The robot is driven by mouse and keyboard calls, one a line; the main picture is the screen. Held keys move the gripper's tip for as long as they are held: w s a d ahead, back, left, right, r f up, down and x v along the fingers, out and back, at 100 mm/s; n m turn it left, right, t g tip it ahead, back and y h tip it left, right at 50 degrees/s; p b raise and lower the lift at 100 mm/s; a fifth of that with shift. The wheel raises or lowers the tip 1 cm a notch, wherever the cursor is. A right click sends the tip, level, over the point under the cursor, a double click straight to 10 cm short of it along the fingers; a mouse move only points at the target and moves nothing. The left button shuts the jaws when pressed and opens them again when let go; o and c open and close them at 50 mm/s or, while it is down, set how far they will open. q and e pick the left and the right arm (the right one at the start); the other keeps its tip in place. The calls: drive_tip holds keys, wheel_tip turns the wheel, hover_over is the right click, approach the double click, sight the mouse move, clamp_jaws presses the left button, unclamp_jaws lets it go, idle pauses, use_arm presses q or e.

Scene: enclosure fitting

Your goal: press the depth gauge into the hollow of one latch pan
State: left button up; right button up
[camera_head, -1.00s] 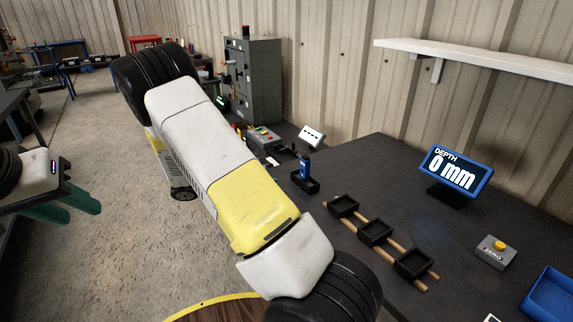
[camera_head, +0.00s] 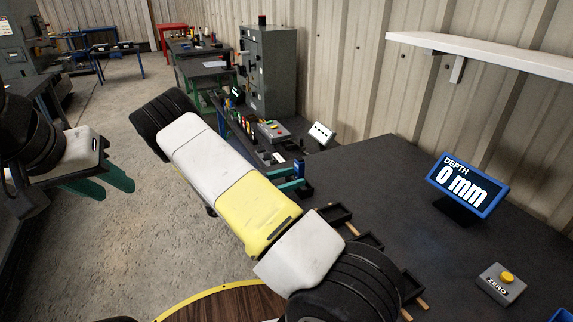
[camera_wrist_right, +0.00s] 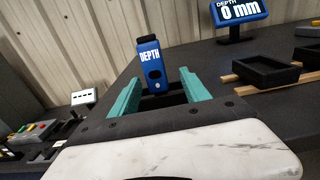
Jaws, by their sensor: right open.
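The blue depth gauge (camera_wrist_right: 151,68) stands upright between the teal fingers of my right gripper (camera_wrist_right: 167,98). The fingers are open, with a gap on each side of it. In the head view the gauge (camera_head: 298,169) and right gripper (camera_head: 293,187) show just past my arm. The gauge's stand is mostly hidden. Black latch pans sit on wooden rails; my right arm partly covers them in the head view, where one pan (camera_head: 334,214) shows. A hollow pan (camera_wrist_right: 266,72) is right of the gripper in the wrist view. My left gripper (camera_head: 99,183) is open and empty, off at the left.
The depth display (camera_head: 467,185) reads 0 mm. A grey ZERO box (camera_head: 501,284) with a yellow button is at the right. A control box (camera_head: 272,131) and a small white panel (camera_head: 321,133) stand behind the gauge. The bench between the pans and display is clear.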

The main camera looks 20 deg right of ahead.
drive_tip(key=d, duration=0.2)
drive_tip(key=w+d, duration=0.1)
drive_tip(key=d, duration=0.3)
drive_tip(key=shift+w, duration=0.25)
clamp_jaws()
